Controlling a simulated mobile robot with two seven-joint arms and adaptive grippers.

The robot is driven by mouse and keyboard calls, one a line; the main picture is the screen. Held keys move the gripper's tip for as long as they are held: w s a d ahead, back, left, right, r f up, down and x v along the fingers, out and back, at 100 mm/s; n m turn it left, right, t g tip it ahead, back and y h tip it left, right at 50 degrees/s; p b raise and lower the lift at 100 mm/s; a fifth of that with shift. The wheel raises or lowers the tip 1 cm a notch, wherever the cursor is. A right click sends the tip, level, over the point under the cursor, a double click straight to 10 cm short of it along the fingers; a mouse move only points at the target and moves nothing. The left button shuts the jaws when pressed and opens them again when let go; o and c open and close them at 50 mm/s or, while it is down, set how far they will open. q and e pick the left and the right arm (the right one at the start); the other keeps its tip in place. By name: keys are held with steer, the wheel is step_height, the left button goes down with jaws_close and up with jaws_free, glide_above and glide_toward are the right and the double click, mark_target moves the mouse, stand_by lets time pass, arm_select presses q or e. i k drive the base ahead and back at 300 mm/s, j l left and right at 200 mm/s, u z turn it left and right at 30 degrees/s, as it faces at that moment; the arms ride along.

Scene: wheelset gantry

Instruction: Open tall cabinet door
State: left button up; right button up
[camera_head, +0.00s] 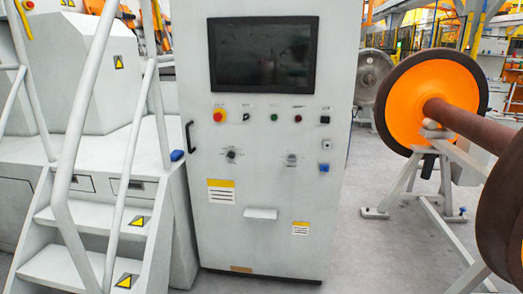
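The tall white cabinet (255,185) stands upright in the middle of the head view. Its front door looks shut, with a dark screen (264,55) at the top and a row of buttons and knobs below it. A black vertical handle (189,137) sits at the left edge of the door. A red button on a yellow base (218,115) is just right of the handle. The top of the cabinet is cut off by the frame. Neither of my grippers shows in this view.
White stairs with handrails (79,195) stand close at the left. An orange wheel on a brown axle (432,100) rests on a grey stand (405,185) at the right. Grey floor (372,245) is open between cabinet and stand.

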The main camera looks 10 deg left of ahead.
mark_target(258, 211)
steer(key=u, duration=0.9)
steer(key=i+l+u, duration=0.15)
steer(key=u, duration=0.2)
steer(key=i+l+u, duration=0.2)
steer(key=u, duration=0.15)
steer(key=i+l+u, duration=0.15)
steer(key=u, duration=0.2)
steer(key=l, duration=0.1)
